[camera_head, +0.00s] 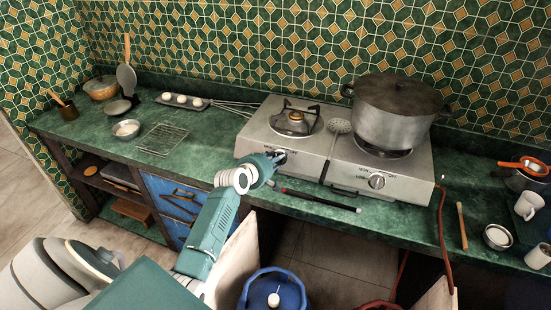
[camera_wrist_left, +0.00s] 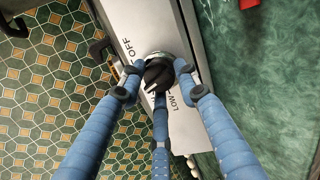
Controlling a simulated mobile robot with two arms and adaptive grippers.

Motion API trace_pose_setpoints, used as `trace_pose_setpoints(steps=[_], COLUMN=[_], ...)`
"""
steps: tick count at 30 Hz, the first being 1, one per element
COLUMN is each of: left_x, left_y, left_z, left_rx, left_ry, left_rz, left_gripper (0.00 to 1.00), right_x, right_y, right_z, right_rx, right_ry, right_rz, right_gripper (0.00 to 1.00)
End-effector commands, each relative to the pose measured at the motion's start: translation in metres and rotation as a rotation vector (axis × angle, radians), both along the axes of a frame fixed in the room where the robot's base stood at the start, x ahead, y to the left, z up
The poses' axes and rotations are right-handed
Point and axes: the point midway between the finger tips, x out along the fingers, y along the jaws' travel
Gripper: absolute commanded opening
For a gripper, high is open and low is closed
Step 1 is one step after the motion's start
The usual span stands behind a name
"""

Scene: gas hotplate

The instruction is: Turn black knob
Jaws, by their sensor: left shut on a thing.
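The gas hotplate (camera_head: 262,139) stands on the green counter with two burners. The black knob (camera_wrist_left: 157,75) is on its front panel, between the OFF and LOW marks in the left wrist view. My left gripper (camera_head: 279,157) is at the left burner's knob in the head view and mostly hides it. In the left wrist view, its blue fingers (camera_wrist_left: 160,80) are closed around the black knob. A second knob (camera_head: 376,181) sits on the right front panel. My right gripper is not in view.
A large lidded pot (camera_head: 392,112) stands on the right burner; the left burner (camera_head: 295,122) is bare. A dark rod (camera_head: 318,200) lies along the counter's front edge. A wire rack (camera_head: 162,139) lies left, a red hose (camera_head: 440,225) right.

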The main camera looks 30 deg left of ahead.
Motion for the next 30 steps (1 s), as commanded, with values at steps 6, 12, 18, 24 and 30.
trace_pose_setpoints(steps=[6, 12, 18, 24, 30], left_x=[0.0016, 0.0014, 0.0012, 0.0009, 0.0007], left_y=[-0.0023, -0.0026, -0.0034, -0.0038, -0.004], left_z=[0.0032, 0.002, 0.0009, 0.0001, -0.0008], left_rx=[0.144, 0.239, 0.293, 0.315, 0.318], left_ry=[0.031, 0.056, 0.07, 0.077, 0.079], left_rz=[-0.093, -0.153, -0.188, -0.202, -0.205], left_gripper=[0.06, 0.06, 0.06, 0.06, 0.06], right_x=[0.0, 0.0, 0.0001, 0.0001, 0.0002], right_y=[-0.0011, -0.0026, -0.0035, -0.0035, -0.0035], right_z=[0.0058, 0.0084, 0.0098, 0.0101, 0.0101], right_rx=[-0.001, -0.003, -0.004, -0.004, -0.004], right_ry=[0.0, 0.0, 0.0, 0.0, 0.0], right_rz=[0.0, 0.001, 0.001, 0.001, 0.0], right_gripper=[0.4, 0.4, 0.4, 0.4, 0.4])
